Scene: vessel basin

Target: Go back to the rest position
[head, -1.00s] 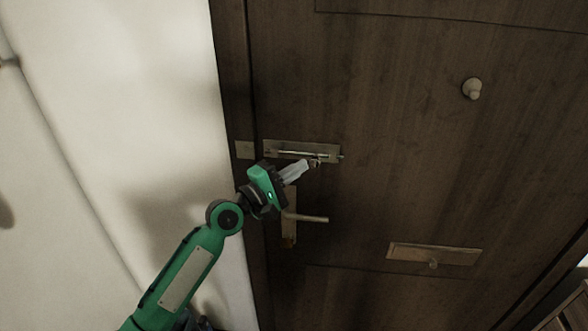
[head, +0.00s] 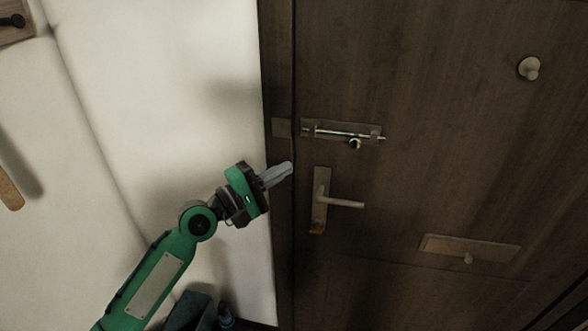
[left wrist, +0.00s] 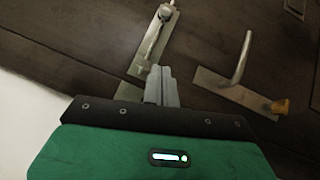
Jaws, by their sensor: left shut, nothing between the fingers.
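My left gripper (head: 279,174) is shut and empty. In the head view it is left of the door handle (head: 342,203), below and left of the slide bolt (head: 340,133), and looks apart from both. The brown wooden door (head: 430,90) fills the right of the view. In the left wrist view the shut fingers (left wrist: 161,84) point toward the door, with the slide bolt (left wrist: 153,42) above them and the door handle (left wrist: 241,62) to the right. My right gripper is not in view.
A mail-slot plate (head: 468,248) and a round knob (head: 529,68) are on the door. A white wall (head: 150,90) is at left, with a wooden piece holding a dark hook (head: 14,21) at the upper left. The space left of the gripper looks free.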

